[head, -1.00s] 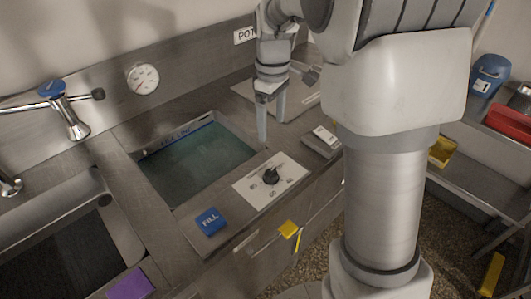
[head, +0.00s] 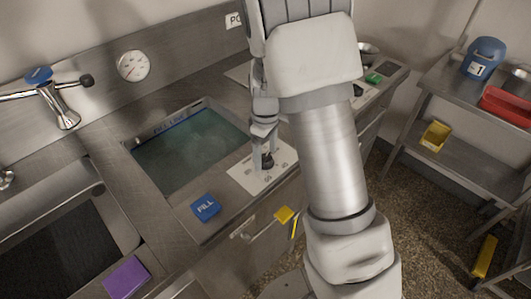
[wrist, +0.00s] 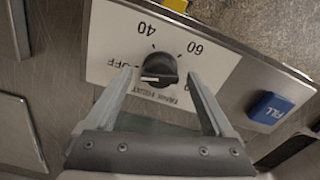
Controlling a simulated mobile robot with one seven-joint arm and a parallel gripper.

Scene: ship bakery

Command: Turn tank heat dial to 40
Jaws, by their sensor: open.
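The tank heat dial (head: 267,163) is a black knob on a white plate (head: 250,178) beside the water tank. In the wrist view the dial (wrist: 158,67) shows a white mark on its lower left side, toward the OFF label. The 40 and 60 labels stand beyond the knob, with short tick marks. My gripper (wrist: 160,74) is open, with one finger on each side of the knob; I cannot tell whether they touch it. In the head view my gripper (head: 264,153) points down at the dial and partly hides it.
The water-filled tank (head: 190,150) lies left of the dial plate. A blue FILL button (head: 205,207) sits on the counter close by. A yellow handle (head: 284,214) sticks out at the counter front. A shelf with a blue container (head: 484,57) stands at right.

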